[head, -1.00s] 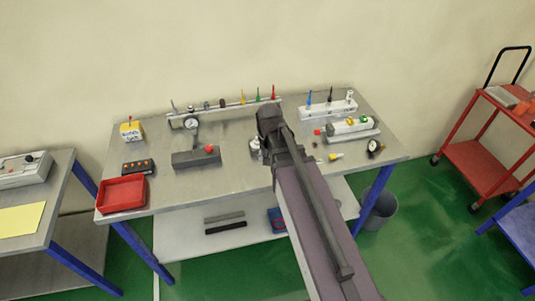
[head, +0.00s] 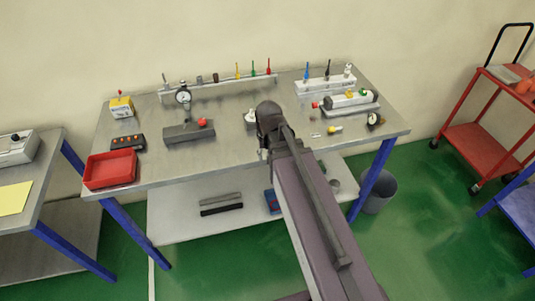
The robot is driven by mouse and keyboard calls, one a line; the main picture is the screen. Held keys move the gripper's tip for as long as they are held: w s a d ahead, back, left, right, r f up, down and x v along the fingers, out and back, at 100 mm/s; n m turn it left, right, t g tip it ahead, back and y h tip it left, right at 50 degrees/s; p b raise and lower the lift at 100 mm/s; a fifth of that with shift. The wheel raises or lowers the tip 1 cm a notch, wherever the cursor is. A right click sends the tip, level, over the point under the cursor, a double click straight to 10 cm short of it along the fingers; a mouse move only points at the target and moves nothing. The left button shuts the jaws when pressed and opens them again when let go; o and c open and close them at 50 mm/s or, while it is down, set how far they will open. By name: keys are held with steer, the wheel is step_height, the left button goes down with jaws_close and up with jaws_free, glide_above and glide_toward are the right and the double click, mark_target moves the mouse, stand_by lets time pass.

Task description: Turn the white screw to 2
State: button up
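A small white part (head: 250,117) with a pale top stands on the grey table, just left of my arm's end; it is too small to tell whether it is the white screw, and no number marks are readable. Another small whitish knob (head: 348,70) stands at the right end of a white block at the back right. My gripper (head: 264,154) points down near the middle of the table, in front of the small white part. Its fingers are mostly hidden by the wrist, so I cannot see whether they are open or hold anything.
The grey table (head: 225,150) carries a red tray (head: 110,169), a dark block with a red knob (head: 188,131), a gauge (head: 183,96), a rail of coloured tools (head: 222,87) and a white device (head: 348,101).

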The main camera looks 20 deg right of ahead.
step_height(320, 180, down, 13)
steer(key=s+b, duration=0.2)
steer(key=b, duration=1)
steer(key=shift+s+n, duration=0.2)
steer(key=shift+n, duration=0.1)
steer(key=shift+r, duration=0.1)
step_height(320, 180, up, 7)
steer(key=s+p, duration=0.3)
steer(key=p, duration=0.3)
steer(key=shift+n+p, duration=0.3)
steer(key=shift+n, duration=0.1)
steer(key=shift+f, duration=0.2)
stand_by(1.2)
steer(key=shift+o, duration=0.4)
